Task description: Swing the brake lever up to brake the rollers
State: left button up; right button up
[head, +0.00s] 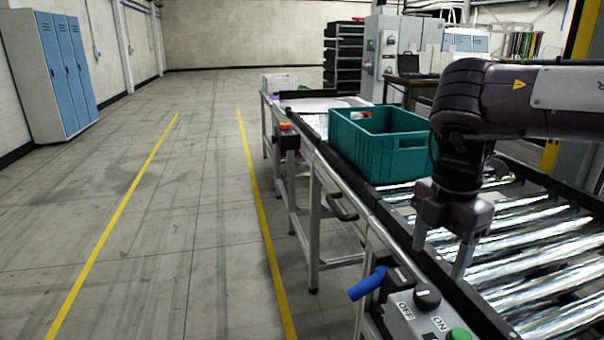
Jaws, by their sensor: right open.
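The brake lever (367,284) shows at the bottom centre, on the near side of the roller conveyor. Its blue grip points out to the left and slightly down from a dark mount on the frame. My right gripper (441,250) comes in from the right and points down over the conveyor's near edge. Its two fingers are apart with nothing between them. It is up and to the right of the lever, not touching it. The shiny rollers (540,243) run under and beyond the gripper. My left gripper is out of view.
A teal crate (383,160) stands on the conveyor behind my gripper. A control box (412,315) with an OFF/ON knob and green button sits right of the lever. A black handle (343,208) juts from the frame. The floor (190,240) left is clear.

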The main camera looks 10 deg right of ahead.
aim_at(372, 282)
jog(key=k+j, duration=0.35)
jog(key=j, duration=0.15)
jog(key=k+j, duration=0.4)
jog(key=j, duration=0.1)
